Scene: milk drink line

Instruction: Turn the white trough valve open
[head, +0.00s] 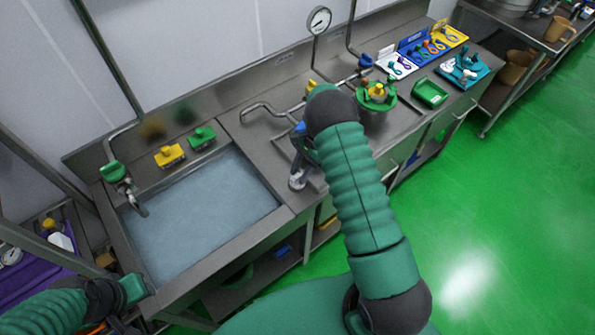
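My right arm reaches up the middle of the view, and its gripper (299,172) points down over the steel counter beside the sink's right rim. Its fingers are small and partly covered by the wrist, so I cannot tell whether they are open or hold anything. My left arm enters at the lower left, with a green wrist part (133,289) by the sink's front left corner; its fingers are not clear. I cannot make out a white trough valve; my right arm may hide it. A bent steel spout (262,108) and a yellow knob (312,85) show behind the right wrist.
A water-filled sink (283,213) lies left of my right gripper, with a green-handled tap (113,173) at its left. Yellow (169,155) and green (202,137) brushes sit on its back ledge. A green funnel-like vessel (375,103) and green tray (430,92) stand right.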

